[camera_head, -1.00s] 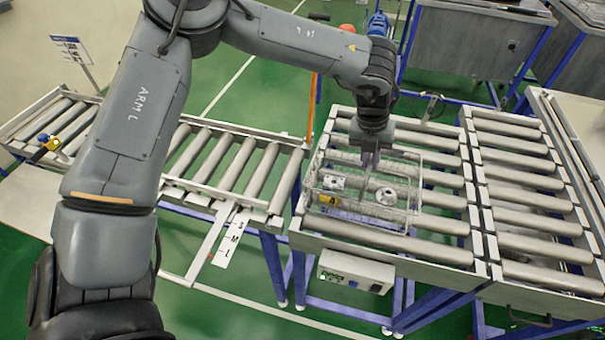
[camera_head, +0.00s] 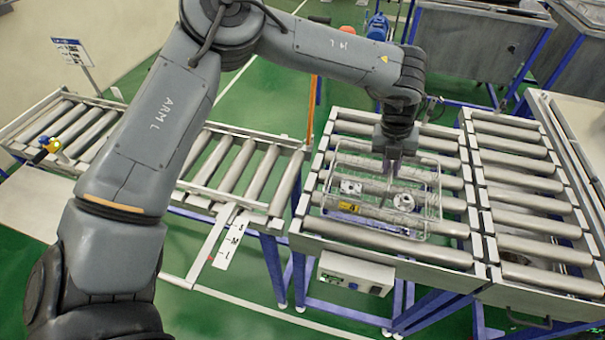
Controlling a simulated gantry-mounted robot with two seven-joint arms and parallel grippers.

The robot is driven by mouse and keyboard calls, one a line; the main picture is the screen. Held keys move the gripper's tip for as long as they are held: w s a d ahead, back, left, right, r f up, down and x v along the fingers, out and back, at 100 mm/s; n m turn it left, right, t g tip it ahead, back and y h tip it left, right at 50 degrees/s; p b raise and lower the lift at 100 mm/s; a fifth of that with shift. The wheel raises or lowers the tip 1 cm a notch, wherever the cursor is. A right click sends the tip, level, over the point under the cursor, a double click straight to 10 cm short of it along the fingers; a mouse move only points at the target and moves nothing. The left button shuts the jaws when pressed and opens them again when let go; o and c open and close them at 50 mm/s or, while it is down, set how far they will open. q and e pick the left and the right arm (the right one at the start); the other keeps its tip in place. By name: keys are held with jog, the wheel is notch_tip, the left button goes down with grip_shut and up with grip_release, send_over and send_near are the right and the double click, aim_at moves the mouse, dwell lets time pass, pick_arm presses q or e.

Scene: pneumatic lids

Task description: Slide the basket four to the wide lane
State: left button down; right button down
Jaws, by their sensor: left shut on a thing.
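The wire basket (camera_head: 425,229) lies on the rollers of the middle roller section (camera_head: 345,235). It has a yellow tag (camera_head: 348,207) on its near left side and holds a small white-and-dark part (camera_head: 351,187) and a round metal part (camera_head: 404,202). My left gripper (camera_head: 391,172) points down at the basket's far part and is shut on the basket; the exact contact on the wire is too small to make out. A wider-looking roller lane (camera_head: 525,205) lies directly to the right. My right gripper does not show.
A roller conveyor (camera_head: 235,170) runs off to the left, with a white strip marked S, M, L (camera_head: 230,240) at its front. A control box (camera_head: 356,272) hangs below the middle section. Grey bins (camera_head: 478,45) stand behind. The right lane's rollers look clear.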

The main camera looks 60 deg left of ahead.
pick_arm(q)
jog(key=shift+r, duration=0.15)
jog(key=shift+w+d+p, duration=1.25)
jog(key=shift+w+d, duration=0.25)
jog(key=shift+d, duration=0.05)
